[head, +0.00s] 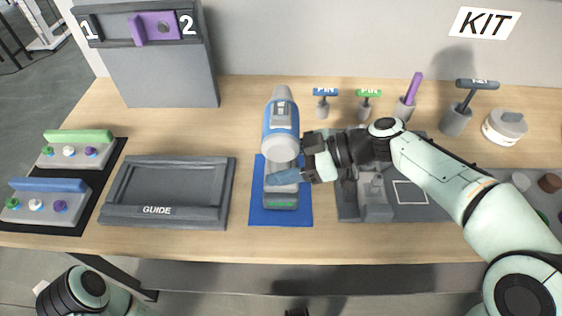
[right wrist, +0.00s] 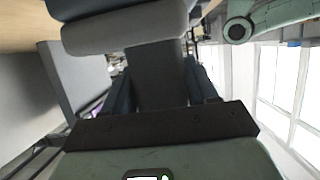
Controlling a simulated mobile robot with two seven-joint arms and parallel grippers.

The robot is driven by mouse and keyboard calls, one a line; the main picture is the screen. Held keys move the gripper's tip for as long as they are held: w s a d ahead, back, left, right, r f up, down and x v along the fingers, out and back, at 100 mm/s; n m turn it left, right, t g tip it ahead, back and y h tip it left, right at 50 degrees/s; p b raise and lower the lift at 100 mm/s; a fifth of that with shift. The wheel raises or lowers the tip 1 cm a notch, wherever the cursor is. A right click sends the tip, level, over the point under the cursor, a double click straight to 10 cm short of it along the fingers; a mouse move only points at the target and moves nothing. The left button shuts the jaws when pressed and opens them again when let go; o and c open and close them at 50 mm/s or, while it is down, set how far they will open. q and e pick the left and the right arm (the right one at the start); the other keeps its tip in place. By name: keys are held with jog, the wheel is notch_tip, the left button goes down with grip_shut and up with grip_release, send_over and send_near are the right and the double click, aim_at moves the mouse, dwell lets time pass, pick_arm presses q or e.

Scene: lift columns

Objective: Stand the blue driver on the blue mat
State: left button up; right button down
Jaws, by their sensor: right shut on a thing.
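The blue driver (head: 281,130) is upright, with a blue and grey body on top, a grey handle and a grey base with a small green light. Its base is over the blue mat (head: 258,215); I cannot tell whether it touches. My right gripper (head: 286,177) comes from the right and is shut on the driver's handle. In the right wrist view the grey handle (right wrist: 157,75) sits between the fingers, and part of the body shows at the top. My left gripper is out of view.
A dark GUIDE tray (head: 112,213) stands left of the mat. A grey board (head: 410,212) lies right of it under my right arm. T-handled tools in holders (head: 456,120) and a white round container (head: 504,127) stand at the back right. The bench's front edge is close below the mat.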

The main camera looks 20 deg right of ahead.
jog(key=shift+f+b, duration=0.25)
jog(key=shift+b, duration=0.3)
dwell(0.5)
jog(key=shift+c, duration=2.2)
grip_release()
jog(key=shift+o, duration=1)
jog(key=shift+f, duration=0.1)
jog(key=shift+f, duration=0.1)
jog(key=shift+d, duration=0.1)
